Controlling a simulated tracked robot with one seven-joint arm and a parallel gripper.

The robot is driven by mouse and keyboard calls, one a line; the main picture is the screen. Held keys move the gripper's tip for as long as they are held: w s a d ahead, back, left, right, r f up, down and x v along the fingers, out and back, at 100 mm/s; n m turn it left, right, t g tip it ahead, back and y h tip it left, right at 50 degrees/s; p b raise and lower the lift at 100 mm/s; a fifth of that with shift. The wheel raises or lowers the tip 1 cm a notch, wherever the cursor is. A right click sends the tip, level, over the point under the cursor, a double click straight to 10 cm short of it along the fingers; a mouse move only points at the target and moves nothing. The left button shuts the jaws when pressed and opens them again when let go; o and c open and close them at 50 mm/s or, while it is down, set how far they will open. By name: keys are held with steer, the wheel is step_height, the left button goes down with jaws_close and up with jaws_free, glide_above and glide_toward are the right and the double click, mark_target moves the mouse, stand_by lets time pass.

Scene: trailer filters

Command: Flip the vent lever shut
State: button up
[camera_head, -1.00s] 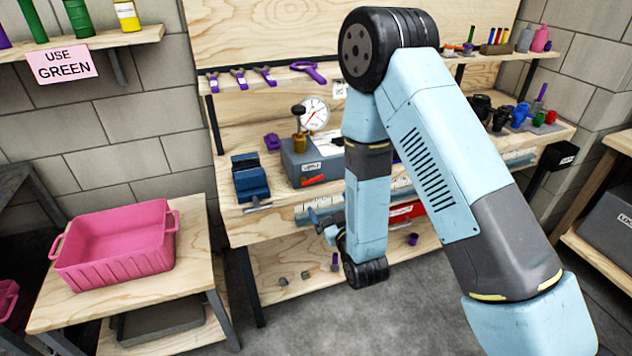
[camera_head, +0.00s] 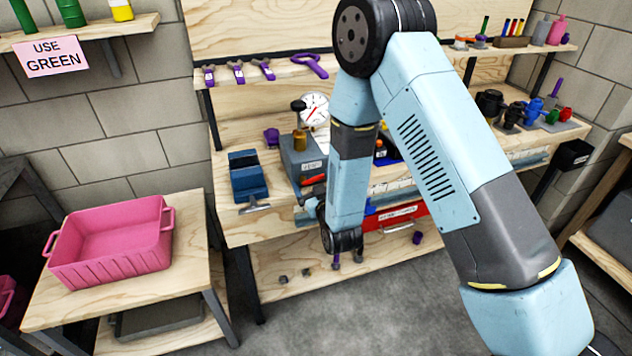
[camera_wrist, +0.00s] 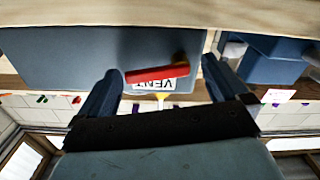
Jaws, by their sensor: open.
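The vent box (camera_head: 297,158) is a grey block on the workbench, with a dial gauge on top. Its red lever (camera_head: 313,180) shows low on the front, just left of my forearm. In the wrist view the box face (camera_wrist: 70,60) fills the upper part. There the red lever (camera_wrist: 155,74) lies nearly level above the upside-down VENT label (camera_wrist: 155,86), its pivot at the right end. My gripper (camera_wrist: 162,66) is open, with one finger on each side of the lever in the picture. I see no clear contact. In the head view my gripper is mostly hidden by the arm.
A blue vise (camera_head: 247,178) stands left of the box, and it also shows in the wrist view (camera_wrist: 268,58). A red drawer case (camera_head: 400,215) is right of my forearm. A pink bin (camera_head: 110,250) sits on a side table. Small parts lie on the lower shelf (camera_head: 290,292).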

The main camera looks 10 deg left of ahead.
steer(key=shift+d, duration=0.1)
steer(key=shift+w, duration=0.1)
steer(key=c, duration=1.1)
steer(key=shift+o, duration=0.2)
steer(key=shift+d+f+m, duration=0.1)
steer(key=shift+f+m, duration=0.1)
steer(key=shift+m, duration=0.5)
steer(key=shift+f+m, duration=0.15)
steer(key=shift+m, duration=0.55)
steer(key=o, duration=1.1)
steer(key=shift+c, duration=0.2)
